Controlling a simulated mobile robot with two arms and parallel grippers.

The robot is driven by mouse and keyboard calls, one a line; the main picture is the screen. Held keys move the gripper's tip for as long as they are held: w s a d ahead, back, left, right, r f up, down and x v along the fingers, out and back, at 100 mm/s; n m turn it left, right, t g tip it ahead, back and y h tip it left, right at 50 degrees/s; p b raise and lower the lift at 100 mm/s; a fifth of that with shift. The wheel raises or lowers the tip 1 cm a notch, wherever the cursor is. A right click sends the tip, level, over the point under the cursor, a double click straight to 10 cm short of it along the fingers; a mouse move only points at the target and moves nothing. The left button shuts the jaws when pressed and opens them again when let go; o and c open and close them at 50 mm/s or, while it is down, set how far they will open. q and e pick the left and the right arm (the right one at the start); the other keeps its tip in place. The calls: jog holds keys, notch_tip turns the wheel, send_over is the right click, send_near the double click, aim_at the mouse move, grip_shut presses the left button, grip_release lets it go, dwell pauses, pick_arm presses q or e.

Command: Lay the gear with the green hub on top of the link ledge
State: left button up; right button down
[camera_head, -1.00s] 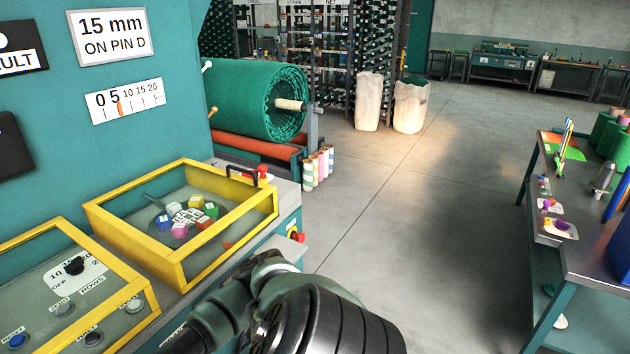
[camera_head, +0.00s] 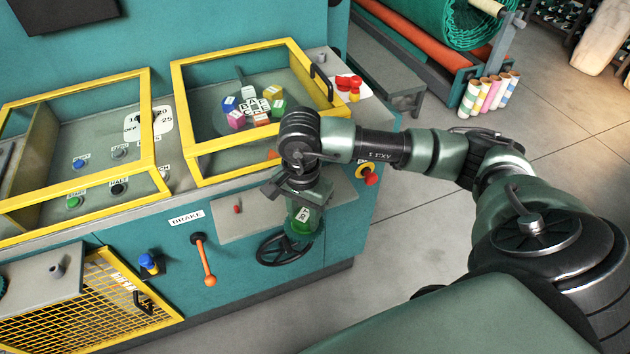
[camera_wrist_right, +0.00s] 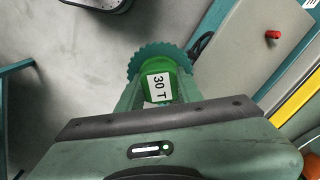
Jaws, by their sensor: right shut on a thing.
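My right gripper (camera_head: 302,218) hangs at the front of the teal machine, pointing down. It is shut on the green hub (camera_wrist_right: 160,82) of a gear, marked 30 T. The gear's teal toothed rim (camera_wrist_right: 150,52) shows beyond the fingers in the right wrist view. In the head view the green hub (camera_head: 303,215) shows between the fingers. A flat grey ledge (camera_head: 262,205) with a small red peg is just left of the gripper; it also shows at the right in the wrist view (camera_wrist_right: 245,50). No readable label tells whether this is the link ledge. My left gripper is out of view.
A black handwheel (camera_head: 284,248) is just below the gripper. An orange brake lever (camera_head: 205,260) is to its left. A yellow-framed box (camera_head: 240,165) with coloured blocks stands above. A second grey ledge (camera_head: 40,285) with a peg is at lower left.

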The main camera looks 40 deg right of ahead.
jog(key=w+d+r+m, duration=0.45)
jog(key=r+m, duration=0.35)
jog(key=m, duration=0.5)
jog(key=w+d+r+m, duration=0.3)
jog(key=w+r+m, duration=0.2)
jog(key=r+m, duration=0.55)
jog(key=f+m, duration=0.1)
jog(key=f, duration=0.7)
jog(key=f+m, duration=0.1)
jog(key=f, duration=0.6)
jog(key=shift+w+d+f, duration=0.2)
jog(key=shift+f, duration=0.2)
notch_tip(320, 180, down, 5)
jog(key=shift+r, duration=0.2)
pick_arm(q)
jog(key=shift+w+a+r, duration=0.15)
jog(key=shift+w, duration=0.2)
pick_arm(e)
jog(key=shift+f, duration=0.45)
jog(key=c, duration=0.9)
grip_release()
jog(key=shift+f, duration=0.15)
jog(key=shift+c, duration=0.2)
